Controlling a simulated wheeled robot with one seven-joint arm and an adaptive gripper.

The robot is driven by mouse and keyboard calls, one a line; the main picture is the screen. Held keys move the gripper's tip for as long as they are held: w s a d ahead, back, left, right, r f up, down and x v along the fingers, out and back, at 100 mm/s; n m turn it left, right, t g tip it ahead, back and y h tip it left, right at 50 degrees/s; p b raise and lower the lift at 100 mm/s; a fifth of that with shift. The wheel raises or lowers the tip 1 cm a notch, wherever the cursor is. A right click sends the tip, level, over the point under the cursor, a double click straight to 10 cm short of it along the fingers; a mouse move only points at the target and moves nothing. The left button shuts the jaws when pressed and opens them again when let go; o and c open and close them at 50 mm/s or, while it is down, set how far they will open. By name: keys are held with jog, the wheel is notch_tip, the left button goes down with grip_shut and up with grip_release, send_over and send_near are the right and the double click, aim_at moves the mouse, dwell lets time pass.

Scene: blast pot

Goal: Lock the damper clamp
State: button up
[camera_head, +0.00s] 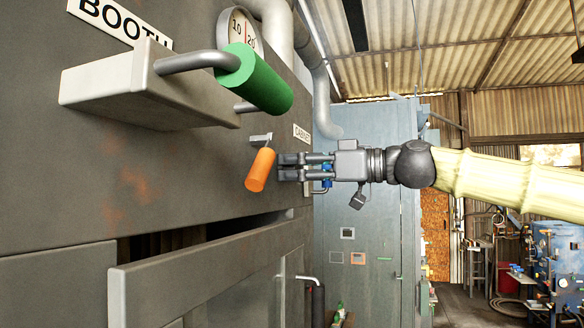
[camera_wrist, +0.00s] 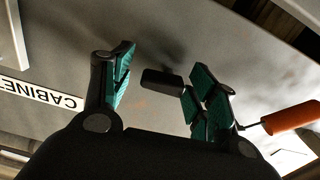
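No part is labelled as the damper clamp. An orange handle (camera_head: 260,169) hangs below a small grey bracket (camera_head: 261,138) on the grey panel, near the CABINET label. My gripper (camera_head: 288,167) is just right of the orange handle in the head view, fingers pointing at the panel. In the wrist view my gripper (camera_wrist: 163,68) is open, with a gap between its padded fingers. A dark block (camera_wrist: 163,80) shows in that gap; contact cannot be told. The orange handle (camera_wrist: 292,117) lies outside the right finger, its thin rod partly hidden by that finger.
A green handle (camera_head: 255,82) sticks out on a bent rod from a grey block (camera_head: 130,90) under the BOOTH label. A round gauge (camera_head: 240,30) is behind it. A ledge-like panel (camera_head: 200,270) juts out below. A blue-grey cabinet (camera_head: 365,220) stands behind my gripper.

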jog(key=shift+s, duration=0.1)
jog(key=c, duration=0.8)
jog(key=shift+f+m+b, duration=0.1)
jog(key=shift+m+b, duration=0.2)
jog(key=shift+b, duration=0.4)
jog(key=shift+c, duration=0.3)
jog(key=o, duration=0.9)
jog(key=shift+o, duration=1)
jog(key=shift+w, duration=0.3)
jog(key=shift+s, duration=0.1)
jog(key=shift+s+d, duration=0.1)
jog(key=shift+s, duration=0.05)
